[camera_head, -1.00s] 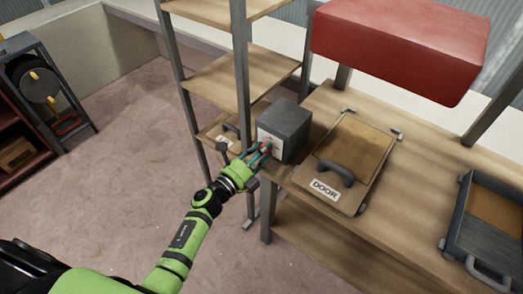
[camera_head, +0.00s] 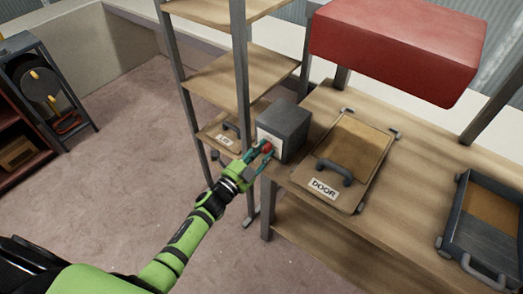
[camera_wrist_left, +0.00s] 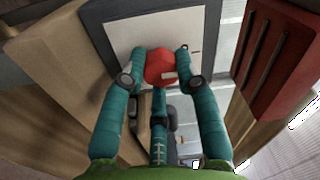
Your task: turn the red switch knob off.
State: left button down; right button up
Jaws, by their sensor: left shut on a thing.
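The red switch knob (camera_head: 267,147) sits on the white front plate of a grey box (camera_head: 286,126) at the left end of the workbench. In the left wrist view the red knob (camera_wrist_left: 160,67) has a pale mark near its lower right. My left gripper (camera_head: 261,152) is at the box front with its teal fingers around the knob. In the left wrist view the left gripper (camera_wrist_left: 161,75) has a finger on each side of the knob and a third below, shut on it. My right gripper is not in view.
A wooden panel labelled DOOR (camera_head: 352,150) with a dark handle lies on the workbench right of the box. A grey tray (camera_head: 485,238) is at the far right. A large red block (camera_head: 398,45) is above the bench. A shelf post (camera_head: 241,75) stands close left of the box.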

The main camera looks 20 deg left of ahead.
pick_arm(q)
jog(key=shift+w+a+r+n, duration=0.2)
jog(key=shift+r+n, duration=0.1)
jog(key=shift+n, duration=0.2)
jog(key=c, duration=1.2)
grip_release()
jog(key=shift+o, duration=1.3)
jog(key=shift+f, duration=0.2)
jog(key=shift+s, duration=0.25)
jog(key=v, duration=1.1)
jog(key=shift+s+a, duration=0.15)
jog(key=shift+s, duration=0.15)
